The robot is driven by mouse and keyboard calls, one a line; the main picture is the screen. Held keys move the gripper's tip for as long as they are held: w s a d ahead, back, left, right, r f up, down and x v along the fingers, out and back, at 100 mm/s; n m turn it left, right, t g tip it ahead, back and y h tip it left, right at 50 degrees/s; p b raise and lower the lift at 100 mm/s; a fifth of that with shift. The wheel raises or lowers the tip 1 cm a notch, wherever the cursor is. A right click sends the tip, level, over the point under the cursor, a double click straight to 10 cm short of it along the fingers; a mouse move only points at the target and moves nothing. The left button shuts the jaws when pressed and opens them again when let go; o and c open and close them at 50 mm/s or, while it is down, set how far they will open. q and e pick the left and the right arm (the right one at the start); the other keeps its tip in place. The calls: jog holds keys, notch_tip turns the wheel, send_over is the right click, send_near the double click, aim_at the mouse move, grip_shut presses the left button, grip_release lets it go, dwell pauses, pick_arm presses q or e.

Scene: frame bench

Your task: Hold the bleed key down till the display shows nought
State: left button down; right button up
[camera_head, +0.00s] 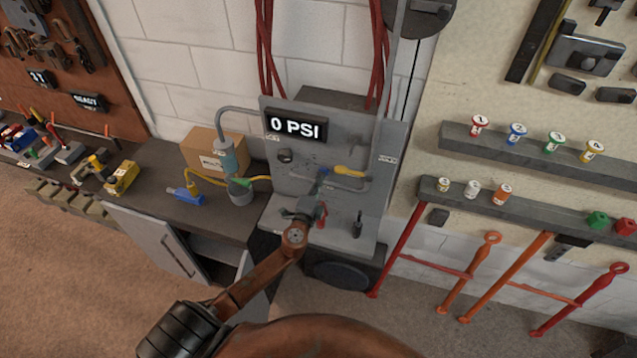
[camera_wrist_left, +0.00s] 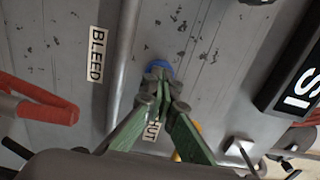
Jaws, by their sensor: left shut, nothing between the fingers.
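The display (camera_head: 297,126) on the grey upright panel (camera_head: 350,135) reads 0 PSI; its edge also shows in the left wrist view (camera_wrist_left: 296,85). A round blue key (camera_wrist_left: 159,66) lies on the panel near a BLEED label (camera_wrist_left: 96,54). My left gripper (camera_head: 320,180) reaches up to the panel below the display. In the left wrist view, its green fingers (camera_wrist_left: 158,78) are shut with nothing between them, and their tips overlap the blue key. They partly hide it, and I cannot tell how far it is pressed. My right gripper is not in view.
A yellow-handled lever (camera_head: 349,170) and a pipe are close to my left gripper. A red handle (camera_wrist_left: 40,105) shows left in the wrist view. A cardboard box (camera_head: 212,150) and blue tool (camera_head: 186,195) lie on the left bench. Shelves with small caps (camera_head: 517,132) are at right.

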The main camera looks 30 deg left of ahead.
pick_arm(q)
jog(key=shift+w+a+r, duration=0.15)
jog(key=shift+r, duration=0.3)
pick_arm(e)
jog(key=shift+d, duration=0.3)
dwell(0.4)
pick_arm(q)
jog(key=b+v, duration=0.2)
jog(key=v, duration=1.2)
jog(key=shift+d+f+b, duration=0.25)
jog(key=shift+f+b, duration=0.05)
jog(key=shift+f, duration=0.1)
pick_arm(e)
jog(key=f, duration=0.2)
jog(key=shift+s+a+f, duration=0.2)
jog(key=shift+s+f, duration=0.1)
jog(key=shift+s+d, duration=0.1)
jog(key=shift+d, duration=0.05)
